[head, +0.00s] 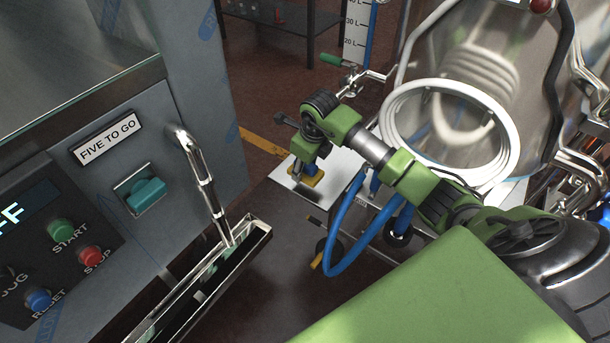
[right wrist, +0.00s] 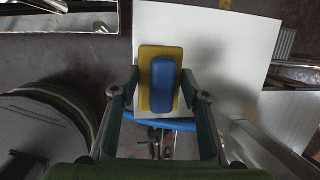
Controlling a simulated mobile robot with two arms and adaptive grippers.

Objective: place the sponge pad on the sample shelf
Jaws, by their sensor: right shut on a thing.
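The sponge pad is a yellow slab with a blue block on it; it shows in the right wrist view (right wrist: 146,90) and as a small yellow and blue patch in the head view (head: 313,180). My right gripper (head: 306,168) points down and is shut on the pad, with one finger at each side of it. A flat white plate, which looks like the sample shelf (head: 343,166), lies below the pad; it also fills the back of the right wrist view (right wrist: 215,40). I cannot tell whether the pad touches the plate. My left gripper is out of view.
A steel tank (head: 480,50) with a coiled white hose (head: 400,150) stands right of the plate. A blue hose (head: 335,245) loops in front. The control cabinet (head: 190,110) and a narrow metal trough (head: 205,285) are at the left. The plate around the pad looks bare.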

